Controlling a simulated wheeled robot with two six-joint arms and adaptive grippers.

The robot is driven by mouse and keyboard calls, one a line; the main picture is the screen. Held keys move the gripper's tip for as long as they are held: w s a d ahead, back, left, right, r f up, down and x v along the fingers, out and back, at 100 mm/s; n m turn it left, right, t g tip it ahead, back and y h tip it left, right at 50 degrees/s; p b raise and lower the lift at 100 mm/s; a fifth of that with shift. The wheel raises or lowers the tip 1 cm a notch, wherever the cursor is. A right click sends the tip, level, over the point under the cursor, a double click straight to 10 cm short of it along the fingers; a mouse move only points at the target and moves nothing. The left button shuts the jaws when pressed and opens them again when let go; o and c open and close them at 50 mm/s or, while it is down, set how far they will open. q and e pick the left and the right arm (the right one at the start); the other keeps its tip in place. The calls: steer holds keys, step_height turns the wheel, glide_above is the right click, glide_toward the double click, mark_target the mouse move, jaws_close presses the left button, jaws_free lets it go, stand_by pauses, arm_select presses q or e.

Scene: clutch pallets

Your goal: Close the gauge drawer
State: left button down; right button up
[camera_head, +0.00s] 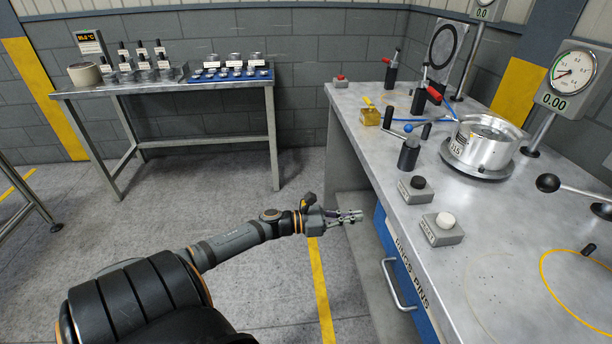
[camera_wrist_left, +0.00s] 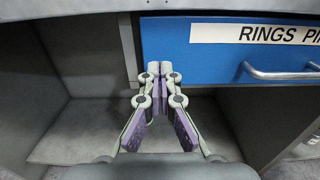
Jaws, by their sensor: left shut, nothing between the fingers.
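The blue drawer front (camera_head: 384,236) with a white "RINGS PINS" label and a metal bar handle (camera_head: 391,288) is under the front edge of the grey workbench. In the left wrist view the drawer front (camera_wrist_left: 200,65) fills the upper right, with its handle (camera_wrist_left: 275,74) at the right edge. I see no clear gap that shows whether the drawer stands out. My left gripper (camera_head: 358,216) is shut and empty, in front of the bench near the drawer's far end. In the left wrist view its fingertips (camera_wrist_left: 160,70) overlap the drawer's lower left corner. My right gripper is out of view.
The workbench top (camera_head: 490,270) holds a white button box (camera_head: 442,230), a black button box (camera_head: 415,189), a metal cylinder (camera_head: 485,140) and a dial gauge (camera_head: 574,72). A side table (camera_head: 170,88) stands at the back left. The floor between is clear.

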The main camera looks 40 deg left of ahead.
arm_select(q)
steer(key=p+v, duration=0.4)
steer(key=v, duration=0.4)
steer(key=a+f+n+t+y+p, duration=0.1)
steer(key=a+f+n+y+p, duration=0.1)
steer(key=a+f+n+y, duration=0.8)
steer(key=s+a+f+n+g+y+p, duration=0.25)
steer(key=s+f+n, duration=0.45)
steer(key=f+n, duration=0.6)
steer(key=s+d+f+n+g+y+p, duration=0.15)
steer(key=s+d+f+n+g, duration=0.35)
steer(key=s+f+n, duration=0.5)
steer(key=s+d+f+n+g+h+p, duration=0.1)
steer(key=s+d+f+n+g, duration=0.2)
steer(key=s+d+n, duration=0.2)
steer(key=s+d+f+n+g+p, duration=0.1)
steer(key=s+d+f+n+g, duration=0.2)
steer(key=s+d, duration=0.6)
steer(key=s+f+n, duration=0.1)
steer(key=s+n, duration=0.1)
steer(key=s, duration=0.2)
steer(key=shift+d+f+n+h, duration=0.3)
steer(key=shift+f+h, duration=0.05)
steer(key=shift+h, duration=0.05)
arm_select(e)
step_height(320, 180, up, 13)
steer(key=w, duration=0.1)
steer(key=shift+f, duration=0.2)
